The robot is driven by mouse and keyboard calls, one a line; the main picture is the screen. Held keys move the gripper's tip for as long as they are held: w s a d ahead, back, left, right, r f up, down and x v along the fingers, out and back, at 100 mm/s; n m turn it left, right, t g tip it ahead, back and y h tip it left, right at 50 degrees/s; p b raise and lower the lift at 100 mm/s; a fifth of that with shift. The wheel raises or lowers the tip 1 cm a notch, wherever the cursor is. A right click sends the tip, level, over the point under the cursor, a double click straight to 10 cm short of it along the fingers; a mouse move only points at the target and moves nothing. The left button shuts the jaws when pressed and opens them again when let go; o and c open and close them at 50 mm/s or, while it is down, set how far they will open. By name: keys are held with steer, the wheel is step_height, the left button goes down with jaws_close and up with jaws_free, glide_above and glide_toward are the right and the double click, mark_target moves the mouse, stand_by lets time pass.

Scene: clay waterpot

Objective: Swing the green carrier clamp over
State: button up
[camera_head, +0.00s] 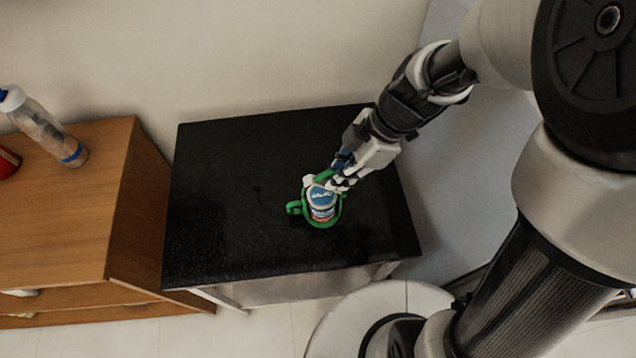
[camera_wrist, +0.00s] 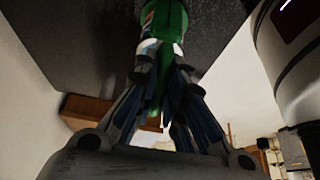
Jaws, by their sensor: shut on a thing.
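The green carrier clamp (camera_head: 294,208) is around a small container (camera_head: 321,205) with a blue and white label, on the black tabletop (camera_head: 230,220). My gripper (camera_head: 340,181) reaches down from the upper right to the clamp's upper side. Its fingers are shut on the green clamp, which also shows between the fingertips in the wrist view (camera_wrist: 165,22). The container shows only in part behind the clamp in the wrist view. The fingers hide part of the clamp, and I cannot tell whether the container touches the tabletop.
A wooden cabinet (camera_head: 60,220) stands left of the black table, close to its edge. A clear bottle (camera_head: 45,128) with a blue band and a red object (camera_head: 6,162) are on it. The black tabletop around the clamp is clear. A wall is behind.

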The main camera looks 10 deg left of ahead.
steer(key=shift+w+d+f+y, duration=0.1)
steer(key=shift+d+y, duration=0.35)
steer(key=shift+y, duration=0.15)
steer(key=shift+w+d+g+y, duration=0.25)
steer(key=shift+d+y, duration=0.25)
steer(key=shift+y, duration=0.6)
steer(key=shift+s, duration=0.1)
steer(key=shift+d+y, duration=0.3)
steer(key=shift+y, duration=0.2)
steer(key=shift+s+a+g+y, duration=0.15)
steer(key=shift+a+g+y, duration=0.1)
steer(key=shift+a+y, duration=0.15)
steer(key=shift+f, duration=0.1)
